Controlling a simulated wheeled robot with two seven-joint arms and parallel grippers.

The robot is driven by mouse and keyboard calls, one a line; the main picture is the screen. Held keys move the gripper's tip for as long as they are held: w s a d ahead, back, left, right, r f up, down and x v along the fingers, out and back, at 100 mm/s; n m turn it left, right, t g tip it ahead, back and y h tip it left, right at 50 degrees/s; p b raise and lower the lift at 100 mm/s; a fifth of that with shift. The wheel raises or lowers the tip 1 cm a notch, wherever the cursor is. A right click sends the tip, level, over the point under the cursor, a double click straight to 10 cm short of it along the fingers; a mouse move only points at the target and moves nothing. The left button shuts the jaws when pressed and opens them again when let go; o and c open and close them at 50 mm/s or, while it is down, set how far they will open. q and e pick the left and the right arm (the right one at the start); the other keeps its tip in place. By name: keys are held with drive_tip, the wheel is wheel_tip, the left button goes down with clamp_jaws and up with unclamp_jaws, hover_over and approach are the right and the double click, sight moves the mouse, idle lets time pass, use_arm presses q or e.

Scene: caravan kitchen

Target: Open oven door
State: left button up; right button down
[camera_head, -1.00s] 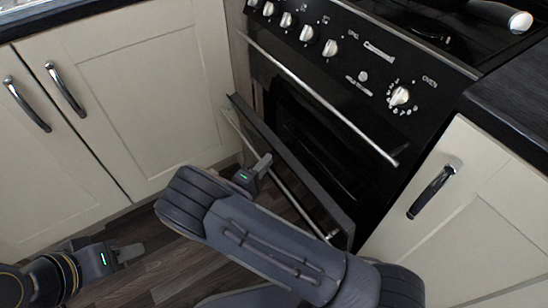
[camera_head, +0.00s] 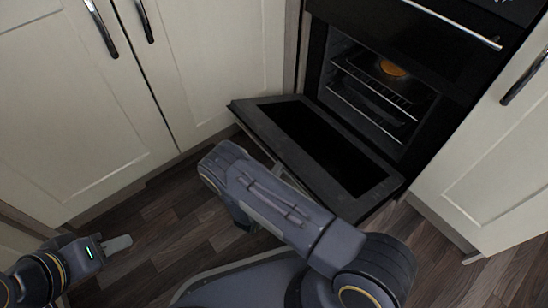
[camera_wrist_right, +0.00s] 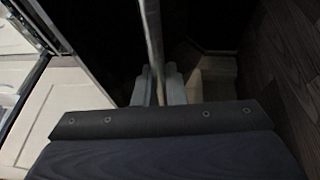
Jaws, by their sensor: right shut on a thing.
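The oven door (camera_head: 318,146) hangs wide open, tilted down and outward, with its dark inner pane facing up. The lit oven cavity (camera_head: 385,85) shows racks and a round orange-brown item (camera_head: 393,68). In the right wrist view, my right gripper (camera_wrist_right: 158,88) is shut on the metal door handle (camera_wrist_right: 153,35), with one finger on each side of the bar. In the head view my right arm hides that gripper and most of the handle. My left gripper (camera_head: 118,244) is at the lower left, away from the oven; its finger gap cannot be made out.
Cream cupboards (camera_head: 75,110) stand left of the oven, and another (camera_head: 495,165) stands right of it. A second, closed oven compartment (camera_head: 430,30) with a metal handle is above the opening. Wooden floor (camera_head: 180,210) is bare between my grippers.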

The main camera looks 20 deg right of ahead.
use_arm(q)
drive_tip(key=shift+s+a+f, duration=0.1)
drive_tip(key=shift+a+f, duration=0.25)
drive_tip(key=shift+a, duration=0.1)
use_arm(e)
wheel_tip(320, 180, down, 8)
drive_tip(key=a+n+t+h, duration=0.1)
drive_tip(key=shift+s+a+r+t+h, duration=0.15)
drive_tip(key=shift+t+h, duration=0.15)
drive_tip(key=c, duration=1.5)
unclamp_jaws()
use_arm(q)
drive_tip(key=shift+d, duration=0.1)
